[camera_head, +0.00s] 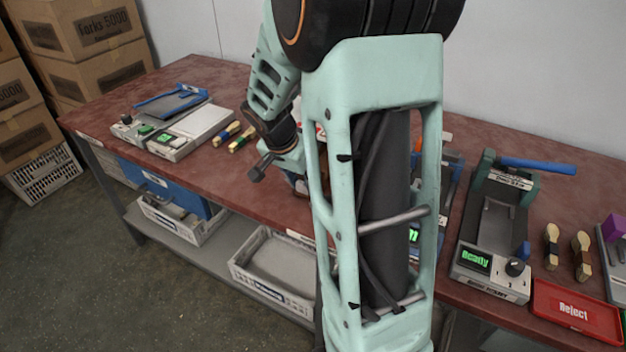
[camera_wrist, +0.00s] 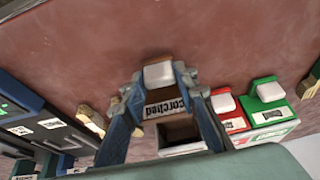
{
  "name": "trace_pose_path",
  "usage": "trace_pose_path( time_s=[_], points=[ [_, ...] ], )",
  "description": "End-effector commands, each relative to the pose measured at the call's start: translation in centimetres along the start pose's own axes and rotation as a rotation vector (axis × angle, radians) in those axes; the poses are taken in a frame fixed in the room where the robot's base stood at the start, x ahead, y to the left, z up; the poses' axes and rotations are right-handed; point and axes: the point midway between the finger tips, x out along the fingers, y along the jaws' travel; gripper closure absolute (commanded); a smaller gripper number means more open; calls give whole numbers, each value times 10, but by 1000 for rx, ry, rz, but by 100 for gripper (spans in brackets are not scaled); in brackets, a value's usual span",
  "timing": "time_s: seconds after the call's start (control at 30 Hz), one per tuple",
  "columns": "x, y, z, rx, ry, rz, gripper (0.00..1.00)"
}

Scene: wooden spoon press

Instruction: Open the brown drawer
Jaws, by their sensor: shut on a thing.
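My gripper (camera_wrist: 160,80) is shut on that handle, with one finger on each side. The drawer stands out past its neighbours, and part of its dark hollow inside shows behind the front, so it is at least partly open. In the head view my arm hides most of the drawer and the fingertips.
A red drawer (camera_wrist: 231,122) and a green drawer (camera_wrist: 268,112), each with a white handle, sit to the right. Dark devices (camera_wrist: 40,125) and wooden bundles (camera_wrist: 134,92) lie to the left. In the head view, a press (camera_head: 495,225) and a red Reject tray (camera_head: 578,310) stand on the table.

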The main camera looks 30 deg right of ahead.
Motion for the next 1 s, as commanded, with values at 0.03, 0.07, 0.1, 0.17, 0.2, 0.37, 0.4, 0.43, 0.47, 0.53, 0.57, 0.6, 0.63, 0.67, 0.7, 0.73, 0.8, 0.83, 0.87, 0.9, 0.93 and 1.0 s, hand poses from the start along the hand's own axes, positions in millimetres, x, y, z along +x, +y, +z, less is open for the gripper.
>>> trace_pose_path(
  time_s=[0.03, 0.07, 0.1, 0.17, 0.2, 0.37, 0.4, 0.43, 0.47, 0.53, 0.57, 0.6, 0.63, 0.67, 0.7, 0.73, 0.8, 0.83, 0.87, 0.9, 0.93, 1.0],
  points=[
    [1, -1, 12, -3, 3, -4, 100],
    [-1, -1, 17, -4, 2, -4, 100],
    [-4, -1, 23, -3, 2, -3, 100],
    [-8, -1, 32, -2, 2, -4, 100],
    [-11, 0, 36, -1, 1, -2, 100],
    [-18, 0, 50, -1, 0, 0, 100],
    [-20, 0, 52, -1, 0, 0, 100],
    [-20, 0, 53, -1, 0, 0, 100],
    [-21, 0, 54, -1, 0, 0, 100],
    [-22, 0, 55, -1, -1, 1, 100],
    [-22, 0, 55, 0, -1, 1, 100],
    [-22, 0, 55, 0, -1, 1, 100],
    [-23, 0, 55, 0, -1, 1, 100],
    [-23, 0, 55, 0, -1, 1, 100],
    [-23, 0, 55, 0, -1, 1, 100],
    [-23, 0, 55, 0, -1, 1, 100],
    [-23, 0, 55, 0, -1, 1, 100],
    [-23, 0, 55, 0, -1, 1, 100],
    [-23, 0, 55, -1, -1, 1, 71],
    [-23, 0, 55, 0, -1, 1, 66],
    [-23, 0, 55, -1, 0, 1, 63],
    [-23, 0, 55, 0, 0, 1, 55]
  ],
)
